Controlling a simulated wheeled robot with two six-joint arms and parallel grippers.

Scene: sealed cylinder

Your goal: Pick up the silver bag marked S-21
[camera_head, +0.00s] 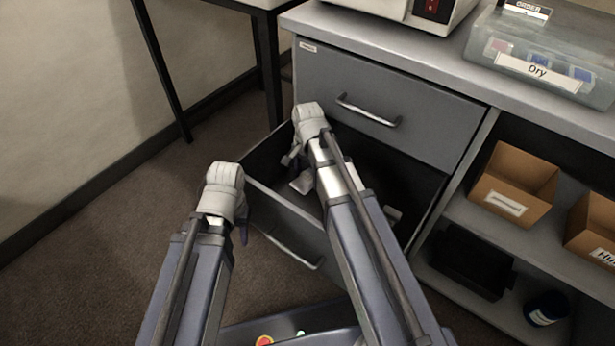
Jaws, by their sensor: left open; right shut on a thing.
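The lower drawer (262,201) of the grey cabinet is pulled open. My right gripper (291,160) reaches into it and is shut on a small silver bag (302,183), which shows just below the fingers. The marking on the bag cannot be read, and my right arm hides part of the drawer's inside. My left gripper (242,232) is open and empty, at the left of the drawer's front and handle (292,252). Its fingers are mostly hidden behind its wrist.
The upper drawer (385,95) is shut. A clear box labelled Dry (540,72) stands on the cabinet top. Open shelves at right hold cardboard boxes (515,182), a black bin (468,262) and a dark jar (546,308). The carpet at left is clear.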

